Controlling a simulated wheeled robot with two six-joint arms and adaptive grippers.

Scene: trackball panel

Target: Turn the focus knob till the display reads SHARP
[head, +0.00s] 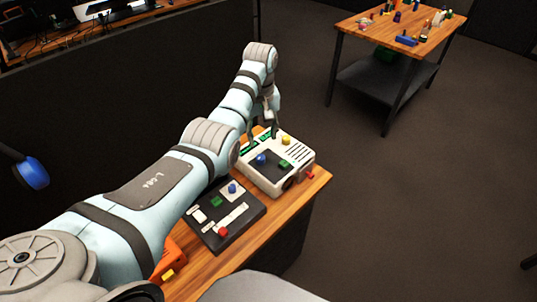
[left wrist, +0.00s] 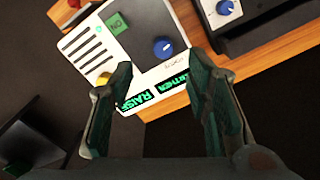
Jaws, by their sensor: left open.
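A white panel box (head: 298,150) stands on the wooden table, with a blue knob (head: 261,159), a yellow knob (head: 286,140) and a green button (head: 284,164). In the left wrist view the blue knob (left wrist: 163,47) has a small label that I cannot read clearly. The green-on-black display (left wrist: 135,103) shows "RAISE" and a second word like "FURTHER". My left gripper (head: 262,136) is over the display end of the box. In the wrist view its open fingers (left wrist: 162,67) frame the display, with the blue knob just beyond the tips and nothing between them.
A dark control board (head: 243,228) with a blue knob, green button and red-ended slider lies next to the box. An orange object (head: 170,258) sits near the table's left side. A second table (head: 425,40) with small objects stands far off.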

